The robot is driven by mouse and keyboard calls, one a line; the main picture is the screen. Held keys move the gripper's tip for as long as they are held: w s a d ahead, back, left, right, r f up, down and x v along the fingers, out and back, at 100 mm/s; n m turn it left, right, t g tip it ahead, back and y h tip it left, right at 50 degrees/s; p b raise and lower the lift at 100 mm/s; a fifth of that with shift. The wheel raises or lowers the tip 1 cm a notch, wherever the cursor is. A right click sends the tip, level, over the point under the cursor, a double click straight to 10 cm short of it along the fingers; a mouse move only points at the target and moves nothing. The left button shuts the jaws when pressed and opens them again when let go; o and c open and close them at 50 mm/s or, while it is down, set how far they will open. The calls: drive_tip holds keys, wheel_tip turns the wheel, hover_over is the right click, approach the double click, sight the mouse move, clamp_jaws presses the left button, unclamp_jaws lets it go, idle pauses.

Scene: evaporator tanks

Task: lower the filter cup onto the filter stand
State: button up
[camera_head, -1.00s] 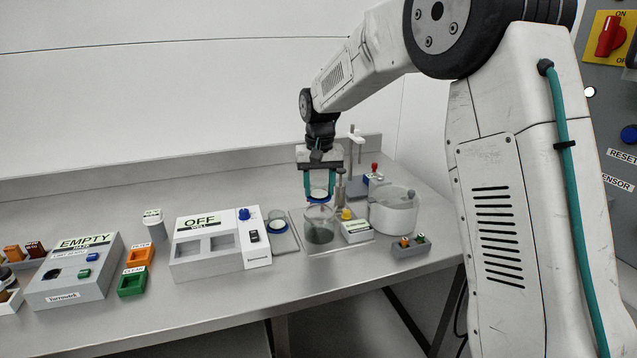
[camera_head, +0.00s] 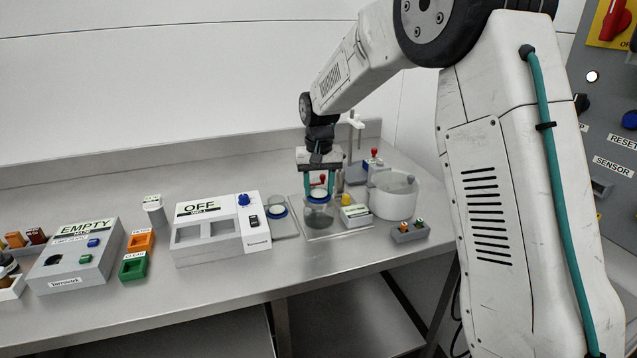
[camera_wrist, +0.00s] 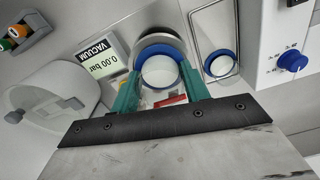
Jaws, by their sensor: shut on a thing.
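The filter cup (camera_head: 318,194) is a clear cup with a blue ring, held upright between the teal fingers of my gripper (camera_head: 319,189). In the wrist view the cup (camera_wrist: 158,71) shows from above as a pale disc with a blue rim, between the two fingers (camera_wrist: 160,82). In the wrist view the cup mostly hides the stand.
A vacuum display (camera_wrist: 105,57) reading 0.00 bar stands beside the stand, with a white round tank (camera_head: 394,196) to the right. A small button block (camera_head: 410,231) is in front of the tank.

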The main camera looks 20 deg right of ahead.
idle(0.3)
drive_tip(key=o, duration=1.2)
drive_tip(key=shift+o, duration=0.2)
wheel_tip(320, 180, up, 8)
drive_tip(key=shift+f, duration=0.15)
drive_tip(key=shift+s, duration=0.1)
drive_tip(key=s+f, duration=0.2)
drive_tip(key=s, duration=0.1)
drive_tip(key=shift+s+d+f+n+g, duration=0.1)
drive_tip(key=shift+n+g, duration=0.2)
drive_tip(key=shift+g, duration=0.1)
drive_tip(key=s+d+r+t, duration=0.1)
drive_tip(key=s+r, duration=0.2)
drive_tip(key=s, duration=1.6)
drive_tip(key=s+d+r+n+t, duration=0.1)
drive_tip(key=s+r, duration=0.1)
drive_tip(key=s, duration=1.7)
drive_tip(key=shift+s+d+r, duration=0.25)
drive_tip(key=shift+d+r, duration=0.15)
